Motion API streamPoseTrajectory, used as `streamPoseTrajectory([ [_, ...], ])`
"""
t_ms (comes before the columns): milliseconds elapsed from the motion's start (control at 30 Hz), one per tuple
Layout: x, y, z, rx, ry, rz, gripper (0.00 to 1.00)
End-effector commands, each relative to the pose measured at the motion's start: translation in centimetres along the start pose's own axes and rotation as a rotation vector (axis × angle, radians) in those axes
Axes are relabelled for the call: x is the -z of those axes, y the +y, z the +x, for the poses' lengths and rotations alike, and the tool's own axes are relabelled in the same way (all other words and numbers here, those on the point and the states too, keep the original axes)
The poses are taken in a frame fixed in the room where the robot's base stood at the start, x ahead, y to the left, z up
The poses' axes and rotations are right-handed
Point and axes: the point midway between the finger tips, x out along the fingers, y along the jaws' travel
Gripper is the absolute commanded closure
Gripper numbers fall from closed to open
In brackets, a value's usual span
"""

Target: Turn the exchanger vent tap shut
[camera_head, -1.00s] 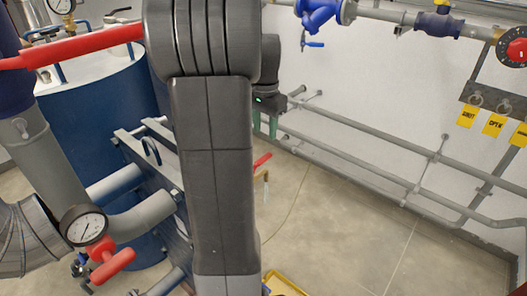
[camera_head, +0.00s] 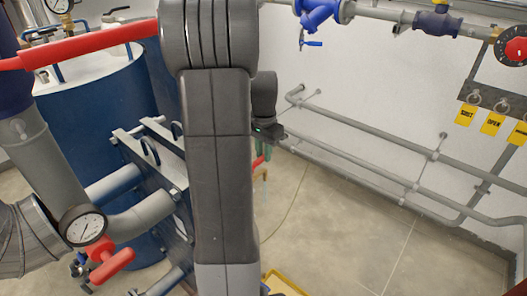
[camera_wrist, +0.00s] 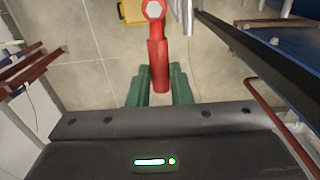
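The red tap handle (camera_wrist: 158,65) lies in the wrist view with its hexagonal end at the top. It points down between the two green fingers of my gripper (camera_wrist: 159,88). The fingers stand apart, one on each side of the handle's lower end. Whether they press on it I cannot tell. In the head view my gripper (camera_head: 264,148) is just right of my arm, and a bit of the red handle (camera_head: 258,161) shows beside the fingers. My arm hides most of the tap there.
A blue plate frame (camera_head: 150,150) stands close left of my arm. Another red handle (camera_head: 112,265) sits by a gauge (camera_head: 84,226) at lower left. Grey pipes (camera_head: 370,145) run along the right wall. The floor (camera_head: 340,230) there is clear.

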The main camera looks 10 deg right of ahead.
Motion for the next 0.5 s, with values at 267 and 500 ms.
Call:
streamPoseTrajectory([
  [267, 0.00, 0.00, -0.03, 0.000, 0.000, 0.001, 1.00],
  [500, 0.01, 0.28, -0.07, 0.000, 0.000, 0.043, 1.00],
])
